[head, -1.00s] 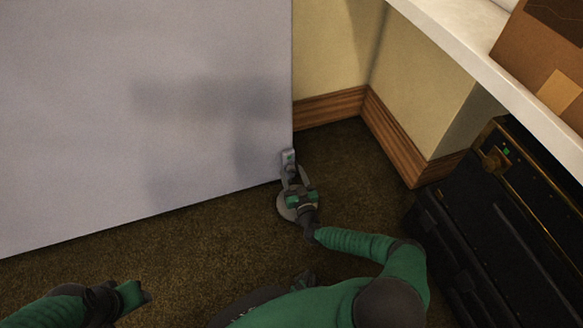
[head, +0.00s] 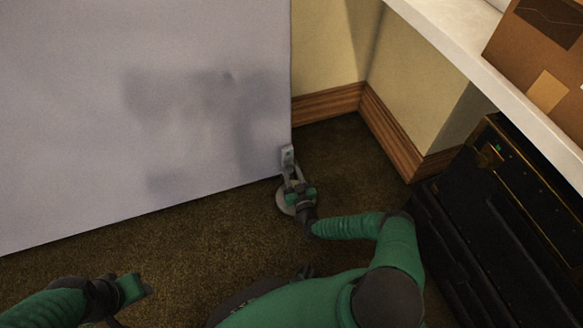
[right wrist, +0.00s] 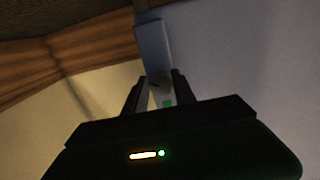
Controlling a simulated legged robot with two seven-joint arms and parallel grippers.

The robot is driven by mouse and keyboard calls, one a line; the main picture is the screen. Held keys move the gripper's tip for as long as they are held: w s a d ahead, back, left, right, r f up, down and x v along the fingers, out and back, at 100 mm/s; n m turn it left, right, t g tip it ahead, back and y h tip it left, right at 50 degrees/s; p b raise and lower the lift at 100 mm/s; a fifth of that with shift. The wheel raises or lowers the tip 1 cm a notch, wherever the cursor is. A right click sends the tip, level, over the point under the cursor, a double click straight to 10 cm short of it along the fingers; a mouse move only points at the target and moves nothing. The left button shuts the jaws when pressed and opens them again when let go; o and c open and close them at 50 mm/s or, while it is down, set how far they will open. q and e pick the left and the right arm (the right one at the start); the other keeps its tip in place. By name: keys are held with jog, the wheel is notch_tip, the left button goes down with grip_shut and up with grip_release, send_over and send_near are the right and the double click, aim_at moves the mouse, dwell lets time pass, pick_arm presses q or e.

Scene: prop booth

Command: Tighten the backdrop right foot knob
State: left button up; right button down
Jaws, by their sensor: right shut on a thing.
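The backdrop (head: 150,110) is a large pale grey panel filling the left of the head view. At its lower right corner is a light grey foot bracket (head: 287,153), which also shows in the right wrist view (right wrist: 153,45).
A black case (head: 485,215) with brass-coloured edges stands at the right, under a white shelf (head: 450,45) bearing a cardboard box (head: 540,60). Wooden baseboard (head: 390,130) runs round the wall corner behind the foot. Brown carpet (head: 200,230) is clear in front of the backdrop.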

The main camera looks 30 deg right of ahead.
jog(key=shift+w+r+n+p, duration=0.25)
jog(key=shift+r+n+p, duration=0.05)
jog(key=shift+r, duration=0.1)
jog(key=c, duration=1)
grip_release()
jog(key=shift+r, duration=0.1)
